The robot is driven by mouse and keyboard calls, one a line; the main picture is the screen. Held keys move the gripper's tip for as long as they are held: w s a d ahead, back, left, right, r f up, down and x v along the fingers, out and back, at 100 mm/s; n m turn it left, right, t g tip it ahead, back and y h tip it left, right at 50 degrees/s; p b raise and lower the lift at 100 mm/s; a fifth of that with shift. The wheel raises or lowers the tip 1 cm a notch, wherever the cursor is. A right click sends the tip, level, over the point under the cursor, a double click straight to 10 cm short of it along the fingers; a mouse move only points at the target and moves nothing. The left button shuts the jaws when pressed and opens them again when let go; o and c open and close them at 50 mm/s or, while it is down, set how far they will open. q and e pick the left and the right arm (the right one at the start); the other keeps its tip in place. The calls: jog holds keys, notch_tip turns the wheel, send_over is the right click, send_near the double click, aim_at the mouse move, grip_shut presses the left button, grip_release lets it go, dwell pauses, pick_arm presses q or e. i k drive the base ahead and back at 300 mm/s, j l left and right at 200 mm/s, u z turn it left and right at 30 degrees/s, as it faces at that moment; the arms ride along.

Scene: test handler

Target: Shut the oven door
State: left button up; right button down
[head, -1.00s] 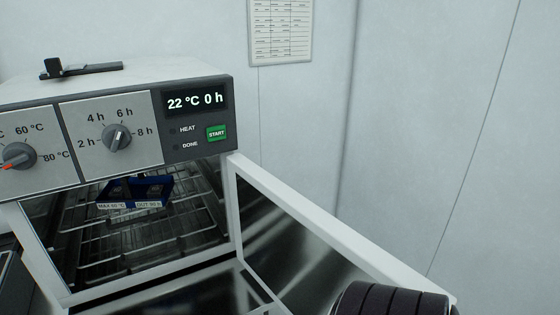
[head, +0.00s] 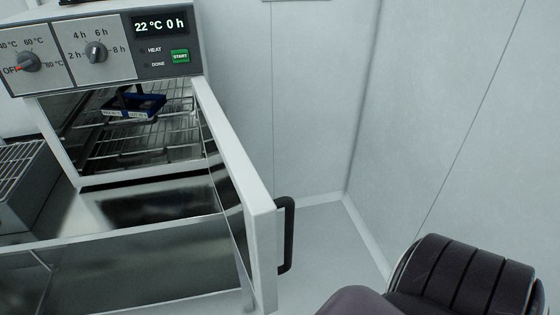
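The oven door (head: 243,160) stands open at the right side of the oven, swung out towards me, with its dark inner pane facing left. Its black bar handle (head: 286,235) is on the outer face near the free edge. The oven chamber (head: 180,145) is open to view, with wire racks inside. A blue tray (head: 134,106) with a white label sits on a rack. A dark, ribbed part of my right arm shows at the lower right, apart from the door. Neither gripper is in view.
The control panel above the chamber has a display (head: 160,24) reading 22 °C 0 h and a green START button (head: 180,56). A grey box with a wire top (head: 22,180) stands at the left. Pale walls (head: 420,110) close off the right; the floor (head: 318,255) beside the door is clear.

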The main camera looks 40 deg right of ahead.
aim_at(250, 212)
jog(key=l, duration=0.6)
jog(key=i+l, duration=0.1)
jog(key=l, duration=0.5)
jog(key=i+l, duration=0.2)
jog(key=l, duration=0.15)
jog(key=l+u, duration=0.15)
jog(key=u, duration=1.4)
jog(key=i+l, duration=0.05)
